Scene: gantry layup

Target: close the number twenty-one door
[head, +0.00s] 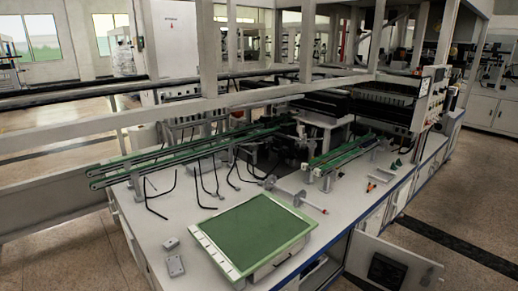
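A light grey cabinet door (368,248) stands swung open at the bottom right, below the edge of the white workbench. A black rectangular part sits on its visible face. The picture's bottom edge cuts the door off. I cannot read a number on it, so I cannot tell whether it is number twenty-one. Other cabinet fronts (400,197) along the bench's right side look shut. Neither of my grippers shows in the head view.
The white workbench (180,225) carries a green-topped panel (254,234), green conveyor rails (190,152) and small metal blocks (176,265). A white frame beam (200,104) crosses above. Open floor (465,235) lies to the right of the bench and door.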

